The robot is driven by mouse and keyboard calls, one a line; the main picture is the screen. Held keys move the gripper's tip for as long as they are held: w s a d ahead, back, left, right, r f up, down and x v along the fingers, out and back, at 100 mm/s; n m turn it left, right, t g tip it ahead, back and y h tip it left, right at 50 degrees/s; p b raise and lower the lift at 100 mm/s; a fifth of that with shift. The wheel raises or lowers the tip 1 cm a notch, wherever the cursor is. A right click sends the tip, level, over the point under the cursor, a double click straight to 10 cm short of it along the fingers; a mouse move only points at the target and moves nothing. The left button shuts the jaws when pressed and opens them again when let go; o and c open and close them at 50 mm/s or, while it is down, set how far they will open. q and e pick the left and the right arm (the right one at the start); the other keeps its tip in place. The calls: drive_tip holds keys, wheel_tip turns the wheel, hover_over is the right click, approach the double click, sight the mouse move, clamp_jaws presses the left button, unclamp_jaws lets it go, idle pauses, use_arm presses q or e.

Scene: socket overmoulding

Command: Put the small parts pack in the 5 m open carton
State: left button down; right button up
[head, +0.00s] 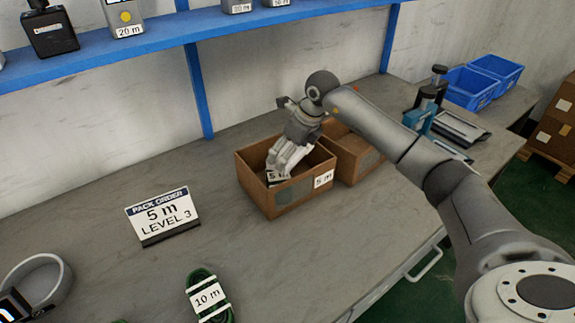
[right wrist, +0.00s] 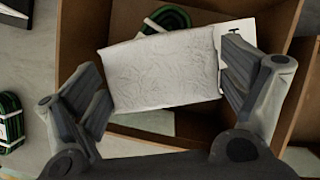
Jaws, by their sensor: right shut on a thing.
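The 5 m open carton (head: 292,202) is a brown box on the bench, with a "5 m" label on its right side. My right gripper (head: 281,165) points down into its mouth. In the right wrist view, the right gripper (right wrist: 168,85) is shut on the small parts pack (right wrist: 165,65), a crinkled whitish pouch with a dark mark at one end. The pack is held over the carton, whose wall (right wrist: 84,30) also shows there. A green coil (right wrist: 168,18) lies inside the carton, partly hidden by the pack. My left gripper is not in view.
A second brown carton (head: 358,160) stands right behind the first. A "PACK ORDER 5 m LEVEL 3" sign (head: 163,215) stands to the left. A green coil labelled 10 m (head: 208,297) lies in front. A blue shelf (head: 200,27) runs above. Blue bins (head: 470,88) stand at the back right.

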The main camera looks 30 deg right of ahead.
wheel_tip(320, 180, down, 4)
drive_tip(key=shift+f, duration=0.1)
idle(0.4)
drive_tip(key=shift+f, duration=0.3)
drive_tip(key=o, duration=0.8)
drive_tip(key=shift+r, duration=0.1)
